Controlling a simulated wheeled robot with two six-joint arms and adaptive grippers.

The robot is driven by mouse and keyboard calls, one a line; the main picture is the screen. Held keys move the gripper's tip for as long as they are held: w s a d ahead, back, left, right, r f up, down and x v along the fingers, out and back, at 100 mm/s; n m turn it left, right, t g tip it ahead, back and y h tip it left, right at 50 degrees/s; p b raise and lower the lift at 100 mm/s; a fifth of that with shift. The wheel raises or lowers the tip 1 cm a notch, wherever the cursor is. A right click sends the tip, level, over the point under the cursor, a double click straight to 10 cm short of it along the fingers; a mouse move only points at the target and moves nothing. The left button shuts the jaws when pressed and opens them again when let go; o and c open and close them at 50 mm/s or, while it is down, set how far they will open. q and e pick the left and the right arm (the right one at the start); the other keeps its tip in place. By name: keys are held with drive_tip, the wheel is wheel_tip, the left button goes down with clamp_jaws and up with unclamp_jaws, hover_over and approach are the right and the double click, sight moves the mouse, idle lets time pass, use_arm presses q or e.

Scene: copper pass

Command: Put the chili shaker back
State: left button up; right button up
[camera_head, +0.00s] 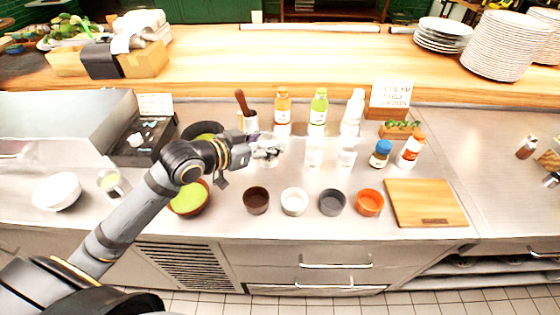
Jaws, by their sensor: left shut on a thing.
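My left gripper (268,152) reaches in from the left and is shut at the middle of the steel counter. A pale, clear object (265,160) shows at its fingertips, mostly hidden and too washed out to name. A small shaker (526,147) with reddish-brown contents and a light cap stands at the far right. I cannot tell which one is the chili shaker. My right gripper is not in view.
Two clear glasses (314,152) (346,156) stand right of the gripper, before tall bottles (319,107). Several small bowls (293,202) line the front, beside a cutting board (424,204). A green-filled bowl (188,199) sits below my arm. A sign (391,94) stands behind.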

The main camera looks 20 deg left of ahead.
use_arm(q)
drive_tip(key=w+f, duration=0.6)
drive_tip(key=w, duration=0.1)
drive_tip(key=shift+d+f, duration=0.3)
drive_tip(key=shift+d, duration=0.15)
drive_tip(key=f, duration=0.1)
drive_tip(key=f+p, duration=0.1)
drive_tip(key=f, duration=0.1)
drive_tip(key=shift+w+f, duration=0.2)
drive_tip(key=shift+w, duration=0.05)
drive_tip(key=shift+f, duration=0.25)
drive_tip(key=o, duration=1.2)
drive_tip(key=shift+r, duration=0.15)
